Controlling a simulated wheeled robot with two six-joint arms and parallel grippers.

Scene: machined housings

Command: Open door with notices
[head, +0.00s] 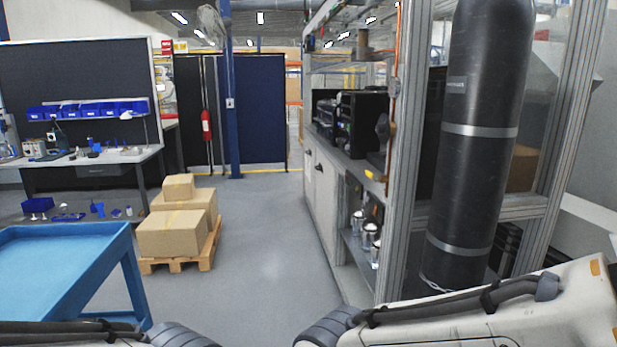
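I cannot make out a door with notices for certain. A small red notice (167,47) and a yellow notice (180,46) show at the back left, above the edge of the dark partitions. Whether they belong to a door cannot be told. White cabinet doors (318,175) with dark handles sit under the bench on the right and look shut. Parts of both my arms cross the bottom of the head view, but neither gripper is in view.
A blue cart (75,243) stands close at left. Cardboard boxes (172,234) sit on a pallet (209,256) behind it. A black gas cylinder (470,150) stands in a metal frame (403,180) close at right. Clear grey floor (266,240) runs between them toward dark partitions (262,110).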

